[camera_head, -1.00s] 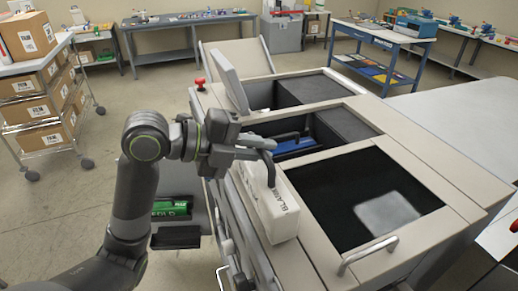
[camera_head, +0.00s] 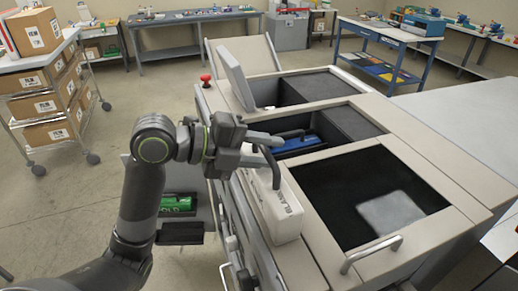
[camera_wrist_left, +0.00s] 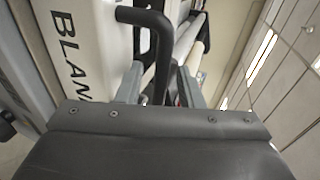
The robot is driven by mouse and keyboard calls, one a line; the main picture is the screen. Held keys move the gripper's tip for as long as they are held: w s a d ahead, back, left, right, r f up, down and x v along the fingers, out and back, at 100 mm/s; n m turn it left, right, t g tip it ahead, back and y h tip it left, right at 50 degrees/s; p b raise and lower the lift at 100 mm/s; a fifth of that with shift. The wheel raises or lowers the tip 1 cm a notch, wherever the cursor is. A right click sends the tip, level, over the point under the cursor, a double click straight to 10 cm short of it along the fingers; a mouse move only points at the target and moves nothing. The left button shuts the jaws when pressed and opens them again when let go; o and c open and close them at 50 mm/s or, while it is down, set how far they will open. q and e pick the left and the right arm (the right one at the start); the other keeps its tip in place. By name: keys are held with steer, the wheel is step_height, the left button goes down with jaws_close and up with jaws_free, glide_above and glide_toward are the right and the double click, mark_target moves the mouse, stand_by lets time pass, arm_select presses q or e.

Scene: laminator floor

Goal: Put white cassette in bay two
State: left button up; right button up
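The white cassette (camera_head: 276,212) has a black handle (camera_head: 270,165) and appears to stand on the near left ledge of the machine. My left gripper (camera_head: 266,150) is at the handle, its fingers on either side of it. In the left wrist view the handle (camera_wrist_left: 156,45) passes between the two fingers (camera_wrist_left: 160,90), with gaps beside it. Black lettering shows on the cassette's side (camera_wrist_left: 85,40) there. The machine (camera_head: 440,195) has several openings along its top. A blue item (camera_head: 296,147) lies in the middle one. No bay number is legible. My right gripper is not in view.
A red knob (camera_head: 205,79) and a raised panel (camera_head: 235,78) stand at the machine's back left. A green item (camera_head: 177,204) lies on a lower shelf to the left. A bar handle (camera_head: 371,254) sticks up at the front. A cart with boxes (camera_head: 42,105) stands far left.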

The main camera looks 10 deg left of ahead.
arm_select(q)
steer(key=shift+r, duration=0.15)
steer(key=shift+s+a, duration=0.2)
steer(key=shift+a, duration=0.25)
steer(key=b+v, duration=0.3)
steer(key=v, duration=0.8)
steer(key=shift+r, duration=0.15)
